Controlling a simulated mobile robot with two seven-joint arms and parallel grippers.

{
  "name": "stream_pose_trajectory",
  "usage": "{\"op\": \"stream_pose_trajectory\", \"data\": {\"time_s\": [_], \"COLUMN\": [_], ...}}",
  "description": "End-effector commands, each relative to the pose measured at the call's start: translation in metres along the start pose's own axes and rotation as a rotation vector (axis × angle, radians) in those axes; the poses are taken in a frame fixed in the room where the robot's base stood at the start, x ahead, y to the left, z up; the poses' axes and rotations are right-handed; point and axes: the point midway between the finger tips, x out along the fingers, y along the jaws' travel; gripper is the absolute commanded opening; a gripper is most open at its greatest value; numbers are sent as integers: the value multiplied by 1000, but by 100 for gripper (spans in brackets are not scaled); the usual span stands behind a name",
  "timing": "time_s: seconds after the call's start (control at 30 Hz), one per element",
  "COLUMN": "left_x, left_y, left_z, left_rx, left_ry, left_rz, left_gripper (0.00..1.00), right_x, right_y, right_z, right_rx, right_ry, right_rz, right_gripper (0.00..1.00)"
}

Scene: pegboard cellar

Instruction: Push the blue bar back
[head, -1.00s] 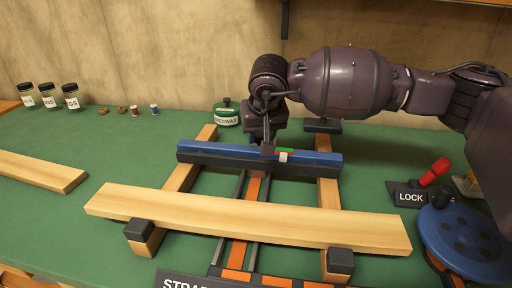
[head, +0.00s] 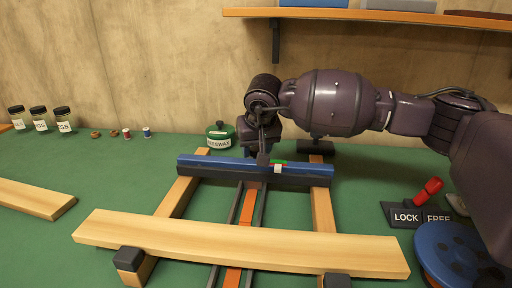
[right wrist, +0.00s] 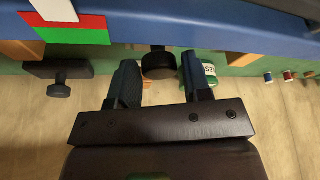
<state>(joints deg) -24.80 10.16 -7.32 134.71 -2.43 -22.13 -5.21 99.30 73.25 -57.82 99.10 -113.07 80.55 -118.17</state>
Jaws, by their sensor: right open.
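The blue bar (head: 215,166) lies crosswise on two wooden rails, with a white tab (head: 277,169) and a small red and green patch at its middle. It also spans the top of the right wrist view (right wrist: 180,25). Whether the fingertips touch the bar is hard to tell. My left gripper is out of view.
A pale plank (head: 240,243) crosses the rails in front. A green tin (head: 220,136) stands close behind the bar's left end. A black block (head: 315,147) is behind its right part. A red-handled lever (head: 430,187) with a LOCK/FREE plate and a blue disc (head: 455,255) are at right.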

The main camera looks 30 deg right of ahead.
Motion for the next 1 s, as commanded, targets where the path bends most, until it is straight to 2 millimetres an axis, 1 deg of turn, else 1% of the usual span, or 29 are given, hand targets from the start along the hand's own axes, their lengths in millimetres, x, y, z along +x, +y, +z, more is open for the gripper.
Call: {"op": "stream_pose_trajectory", "data": {"time_s": [0.17,0.27,0.4,0.6,0.7,0.8,1.0], "left_x": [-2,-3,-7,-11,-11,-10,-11], "left_y": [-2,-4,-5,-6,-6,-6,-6], "left_z": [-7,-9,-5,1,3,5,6], "left_rx": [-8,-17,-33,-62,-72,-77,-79], "left_ry": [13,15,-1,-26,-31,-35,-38], "left_rz": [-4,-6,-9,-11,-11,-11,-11], "left_gripper": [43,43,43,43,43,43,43], "right_x": [-18,-37,-65,-95,-103,-107,-108], "right_y": [0,0,0,0,0,0,0], "right_z": [-2,-2,-3,-2,-1,0,0], "right_rx": [0,0,0,0,0,0,0], "right_ry": [6,10,11,8,5,3,-1], "right_rz": [-1,-2,-2,-2,-2,-1,0], "right_gripper": [45,45,45,45,45,45,45]}}
